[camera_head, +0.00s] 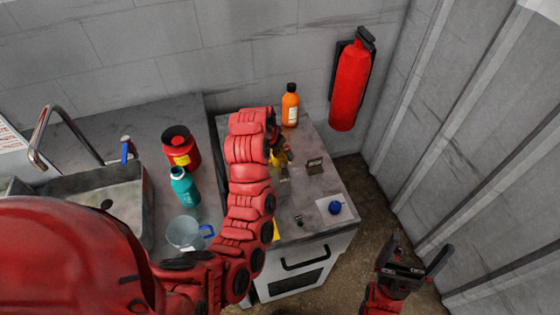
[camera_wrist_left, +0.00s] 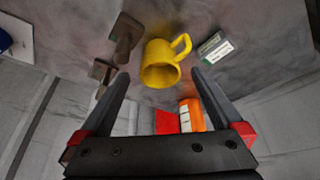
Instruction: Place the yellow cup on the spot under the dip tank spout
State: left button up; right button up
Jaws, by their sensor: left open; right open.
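The yellow cup (camera_wrist_left: 161,66) shows in the left wrist view with its handle to the upper right. It lies between and beyond the fingertips of my open left gripper, which is empty. In the head view the cup (camera_head: 279,156) is mostly hidden by my left arm and gripper (camera_head: 274,138), over the right-hand counter. My right gripper (camera_head: 420,250) is open and empty, low at the right beyond the counter. A curved metal spout (camera_head: 46,122) rises over a metal tank (camera_head: 132,208) at the left. The spot under it is not clearly visible.
An orange bottle (camera_head: 290,107) stands behind the cup area, with a small brown block (camera_head: 315,166) to the right. A blue round object (camera_head: 335,208) is near the counter's front. A red canister (camera_head: 181,148), teal bottle (camera_head: 184,187) and clear jug (camera_head: 184,232) stand between tank and arm.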

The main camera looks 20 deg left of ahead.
aim_at(281, 155)
pick_arm(q)
jog(key=p+x, duration=0.2)
jog(key=x, duration=0.1)
jog(key=shift+w+d+f, duration=0.1)
jog(key=shift+w+f, duration=0.35)
jog(key=shift+f, duration=0.35)
jog(key=c, duration=1.6)
